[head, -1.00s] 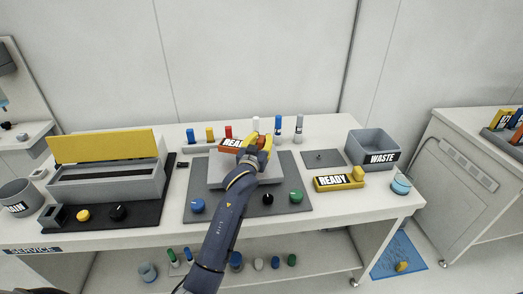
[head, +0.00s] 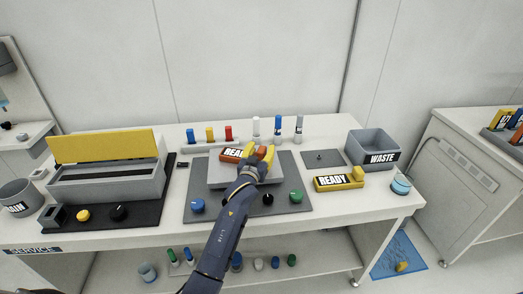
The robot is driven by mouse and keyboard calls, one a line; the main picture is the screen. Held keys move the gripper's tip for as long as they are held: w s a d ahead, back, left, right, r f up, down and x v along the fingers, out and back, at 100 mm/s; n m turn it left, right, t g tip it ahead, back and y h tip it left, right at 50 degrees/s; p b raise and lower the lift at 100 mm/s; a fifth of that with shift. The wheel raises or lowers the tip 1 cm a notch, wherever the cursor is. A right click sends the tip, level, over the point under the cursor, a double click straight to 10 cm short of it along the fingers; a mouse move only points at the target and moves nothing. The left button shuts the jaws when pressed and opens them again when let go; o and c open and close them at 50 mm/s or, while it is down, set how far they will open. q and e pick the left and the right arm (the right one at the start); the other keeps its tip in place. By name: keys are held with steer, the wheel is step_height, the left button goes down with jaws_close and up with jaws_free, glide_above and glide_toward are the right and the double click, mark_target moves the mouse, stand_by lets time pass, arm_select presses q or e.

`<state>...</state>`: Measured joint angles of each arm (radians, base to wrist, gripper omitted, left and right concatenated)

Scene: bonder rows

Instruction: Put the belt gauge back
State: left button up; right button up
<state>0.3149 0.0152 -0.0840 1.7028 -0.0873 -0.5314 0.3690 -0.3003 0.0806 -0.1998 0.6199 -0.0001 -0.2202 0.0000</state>
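An orange block with a READY label (head: 231,154) lies at the back of the raised grey plate (head: 218,177) in the middle of the bench. I cannot tell whether this is the belt gauge. My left gripper (head: 262,155) has its yellow fingers at the block's right end, with orange showing between them. It appears shut on that end; the arm hides the contact. The block looks low over or resting on the plate. A yellow READY block (head: 332,182) lies to the right on the bench. My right gripper is out of view.
Blue (head: 197,206) and green (head: 296,196) knobs flank a black one on the dark base. Several coloured pegs stand behind. A grey WASTE bin (head: 374,150) is at the back right. A grey box with a raised yellow lid (head: 104,146) stands left.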

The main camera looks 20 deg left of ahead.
arm_select(q)
steer(key=s, duration=1.2)
steer(key=shift+d, duration=0.15)
stand_by(0.3)
